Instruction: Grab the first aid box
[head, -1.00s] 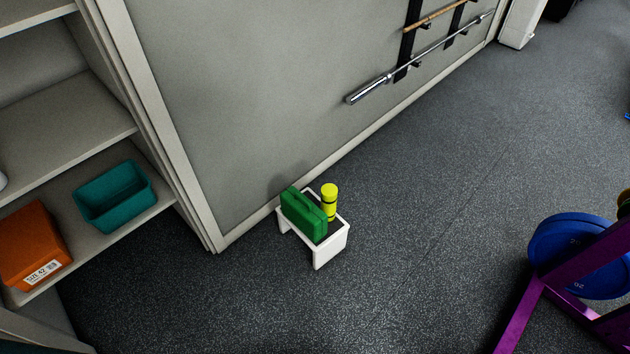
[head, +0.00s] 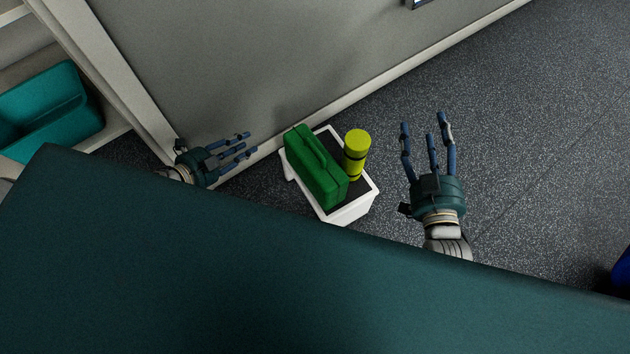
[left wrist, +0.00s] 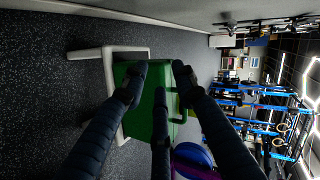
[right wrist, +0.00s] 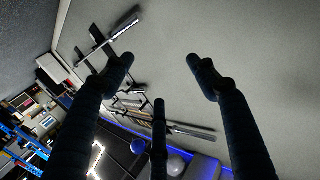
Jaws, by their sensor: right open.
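The first aid box is a green case (head: 316,168) with a handle on top. It stands upright on a small white stool (head: 355,208) with a dark top, beside a yellow bottle (head: 356,152). My left gripper (head: 246,145) is open and empty, left of the box and apart from it. In the left wrist view the green box (left wrist: 150,115) shows beyond its spread fingers (left wrist: 155,80). My right gripper (head: 427,122) is open and empty, right of the stool and bottle. In the right wrist view its fingers (right wrist: 160,80) are spread before the wall.
A grey wall (head: 240,70) stands close behind the stool. A shelf with a teal bin (head: 50,108) is at the left. Dark floor (head: 540,140) to the right is free. My own teal body fills the bottom of the head view.

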